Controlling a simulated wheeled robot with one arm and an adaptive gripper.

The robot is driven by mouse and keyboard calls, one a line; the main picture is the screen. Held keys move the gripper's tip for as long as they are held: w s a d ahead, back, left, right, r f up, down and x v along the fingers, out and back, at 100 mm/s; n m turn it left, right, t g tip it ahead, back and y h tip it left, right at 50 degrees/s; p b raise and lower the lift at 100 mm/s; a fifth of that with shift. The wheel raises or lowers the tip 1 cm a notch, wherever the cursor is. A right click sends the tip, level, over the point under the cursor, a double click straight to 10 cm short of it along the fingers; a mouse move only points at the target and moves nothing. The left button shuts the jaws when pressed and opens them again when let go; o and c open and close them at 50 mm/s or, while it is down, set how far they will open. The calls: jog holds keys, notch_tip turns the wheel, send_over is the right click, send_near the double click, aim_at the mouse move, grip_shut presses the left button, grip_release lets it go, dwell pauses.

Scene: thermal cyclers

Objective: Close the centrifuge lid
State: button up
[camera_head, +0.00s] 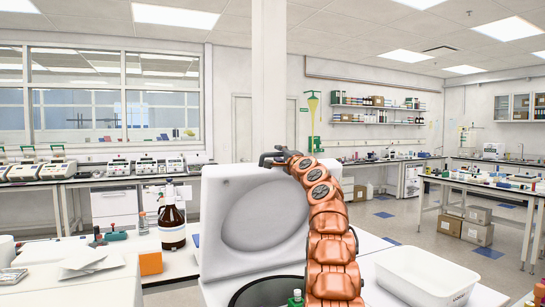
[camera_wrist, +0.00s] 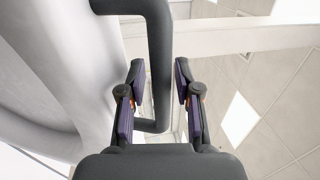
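The white centrifuge (camera_head: 215,291) stands in front of me, with its round chamber partly visible at the bottom of the head view. Its lid (camera_head: 222,205) is open and stands upright, with a round recess on its inner face. In the wrist view the lid (camera_wrist: 45,60) fills the left side, and its dark bent handle (camera_wrist: 158,40) runs down from the top edge. My gripper (camera_head: 272,158) is at the lid's top edge. In the wrist view its fingers (camera_wrist: 158,90) are apart on either side of the handle, with visible gaps. My orange arm hides the lid's right side.
A brown bottle (camera_head: 172,222) and an orange box (camera_head: 151,263) stand left of the centrifuge. A white tub (camera_head: 426,277) is on the right. A green-topped item (camera_head: 295,299) shows at the front of the chamber. The space above the chamber looks clear apart from my arm.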

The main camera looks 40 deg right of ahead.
grip_shut()
